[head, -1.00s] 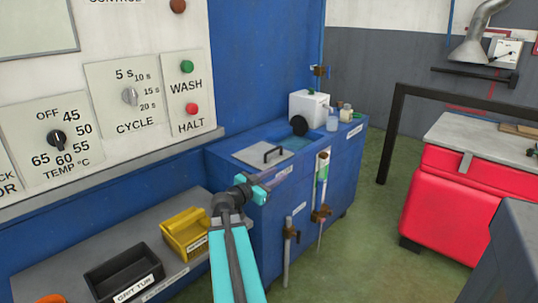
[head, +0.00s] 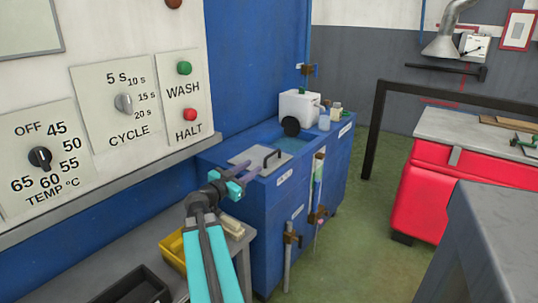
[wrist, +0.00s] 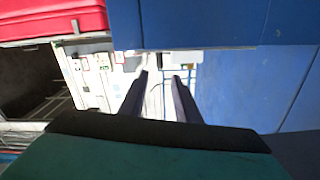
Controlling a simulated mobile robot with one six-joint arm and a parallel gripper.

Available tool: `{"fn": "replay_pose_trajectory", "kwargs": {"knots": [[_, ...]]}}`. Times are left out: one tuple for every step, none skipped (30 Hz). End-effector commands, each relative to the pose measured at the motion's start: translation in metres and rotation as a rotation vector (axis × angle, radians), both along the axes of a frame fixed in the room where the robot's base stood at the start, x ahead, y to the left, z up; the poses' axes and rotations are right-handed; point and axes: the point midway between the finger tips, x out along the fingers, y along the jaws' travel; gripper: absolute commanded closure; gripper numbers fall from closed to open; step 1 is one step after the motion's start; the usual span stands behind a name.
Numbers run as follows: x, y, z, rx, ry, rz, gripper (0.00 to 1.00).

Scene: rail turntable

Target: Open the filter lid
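The filter lid, a flat grey plate (head: 242,158) with a dark bar handle (head: 271,158), lies flat and closed on top of the blue cabinet (head: 283,215). My gripper (head: 252,177) is in front of the lid's near left side, left of the handle in the head view. Its real height and gap to the lid are hard to tell. In the wrist view its two dark fingers (wrist: 161,78) stand apart with nothing between them. I cannot make out the lid in the wrist view.
A white box (head: 300,105) and small bottles stand at the cabinet's back. Pipes with brown valves (head: 317,216) run down its front. A grey shelf (head: 120,262) holds a yellow bin (head: 172,247) and black tub (head: 130,287). A red cabinet (head: 430,195) stands right, beyond green floor.

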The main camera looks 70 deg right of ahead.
Motion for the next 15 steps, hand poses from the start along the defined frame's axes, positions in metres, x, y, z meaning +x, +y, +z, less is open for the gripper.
{"fn": "replay_pose_trajectory", "kwargs": {"knots": [[0.000,0.000,0.000,0.000,0.000,0.000,0.71],[0.000,0.000,0.000,0.000,0.000,0.000,0.71],[0.000,0.000,0.000,0.000,0.000,-0.001,0.71],[0.000,0.000,0.000,0.000,0.000,-0.001,0.71],[0.000,0.000,0.000,0.000,0.000,-0.001,0.71],[0.000,0.000,0.000,0.000,0.000,-0.001,0.71],[-0.001,-0.001,0.000,0.000,0.000,-0.001,0.71],[-0.001,-0.001,0.000,0.000,0.000,-0.001,0.71],[-0.001,-0.002,0.000,0.000,0.000,-0.001,0.71],[-0.001,-0.003,0.000,0.000,0.000,-0.001,0.71],[-0.001,-0.004,0.000,0.000,0.000,-0.001,0.71],[-0.001,-0.006,0.000,0.000,0.000,-0.001,0.71],[-0.002,-0.007,0.000,0.000,0.000,-0.001,0.71],[-0.002,-0.009,0.000,0.000,0.000,-0.002,0.71],[-0.003,-0.013,0.000,0.001,0.000,-0.003,0.71]]}}
